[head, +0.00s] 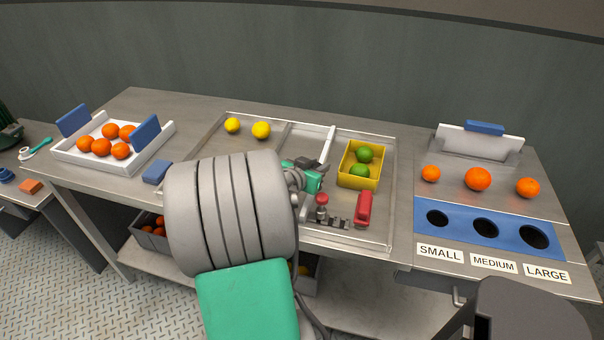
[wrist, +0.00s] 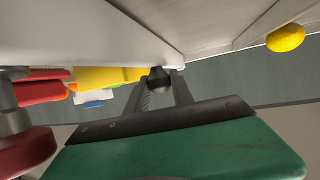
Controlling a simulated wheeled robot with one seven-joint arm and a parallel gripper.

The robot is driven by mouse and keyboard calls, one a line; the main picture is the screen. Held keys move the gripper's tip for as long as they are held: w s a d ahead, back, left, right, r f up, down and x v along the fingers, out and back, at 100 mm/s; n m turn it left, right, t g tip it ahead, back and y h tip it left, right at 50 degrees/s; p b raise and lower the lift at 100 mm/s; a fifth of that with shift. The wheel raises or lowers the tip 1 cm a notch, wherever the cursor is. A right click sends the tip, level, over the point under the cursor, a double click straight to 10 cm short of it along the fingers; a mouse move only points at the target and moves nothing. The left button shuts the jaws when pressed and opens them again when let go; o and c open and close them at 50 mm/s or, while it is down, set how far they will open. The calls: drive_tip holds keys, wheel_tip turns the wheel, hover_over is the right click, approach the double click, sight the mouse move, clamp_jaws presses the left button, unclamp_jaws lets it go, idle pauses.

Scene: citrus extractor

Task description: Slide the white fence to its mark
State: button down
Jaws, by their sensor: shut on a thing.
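The white fence (head: 329,144) is a thin upright bar across the metal tray (head: 394,200), running from back to front. Its nearer part is partly hidden by my arm. In the wrist view the fence (wrist: 110,35) is a large pale panel close above the fingers, with a dark knob (wrist: 158,78) at its edge. My gripper (head: 306,164) is at the fence's left side. In the wrist view the gripper (wrist: 160,90) is shut on the knob. I cannot make out the fence's mark in either view.
Two yellow lemons (head: 261,130) lie left of the fence. Right of it are a yellow bin (head: 358,180) with green limes and a red-handled clamp (head: 364,209). A white tray of oranges (head: 74,159) stands far left. A blue panel with holes (head: 459,231) is at right.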

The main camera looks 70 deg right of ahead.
drive_tip(key=shift+s+f, duration=0.1)
drive_tip(key=shift+s, duration=0.4)
drive_tip(key=c, duration=1.5)
unclamp_jaws()
drive_tip(key=shift+s, duration=0.15)
drive_tip(key=shift+o, duration=0.8)
drive_tip(key=shift+s, duration=0.2)
drive_tip(key=o, duration=0.3)
drive_tip(key=shift+w, duration=0.3)
